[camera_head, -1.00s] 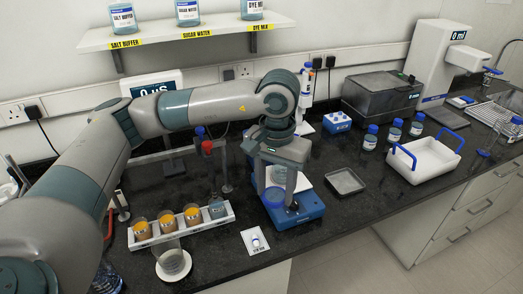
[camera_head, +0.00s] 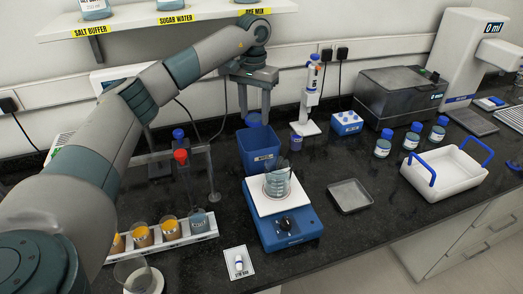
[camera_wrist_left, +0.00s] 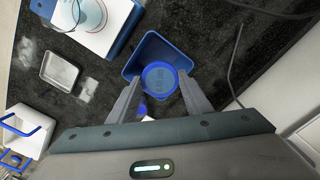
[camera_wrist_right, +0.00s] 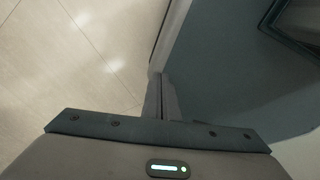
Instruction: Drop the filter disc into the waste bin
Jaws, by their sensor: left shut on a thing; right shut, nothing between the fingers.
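The blue round filter disc (camera_head: 254,119) is in my left gripper (camera_head: 254,112), which is shut on it, fingers pointing down. The disc hangs above the open top of the blue waste bin (camera_head: 260,160), which stands on the bench behind the hotplate. In the left wrist view the disc (camera_wrist_left: 160,79) shows between the fingertips, with the bin's rim (camera_wrist_left: 131,62) around and beyond it. My right gripper (camera_wrist_right: 160,98) shows only in the right wrist view, shut and empty, over the floor beside a dark grey surface.
A glass beaker (camera_head: 277,183) stands on the blue hotplate (camera_head: 285,233) in front of the bin. A rack with orange-filled beakers (camera_head: 170,229) and a stand with a red cap (camera_head: 181,155) are to the left. A pipette stand (camera_head: 309,100) is right of the bin.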

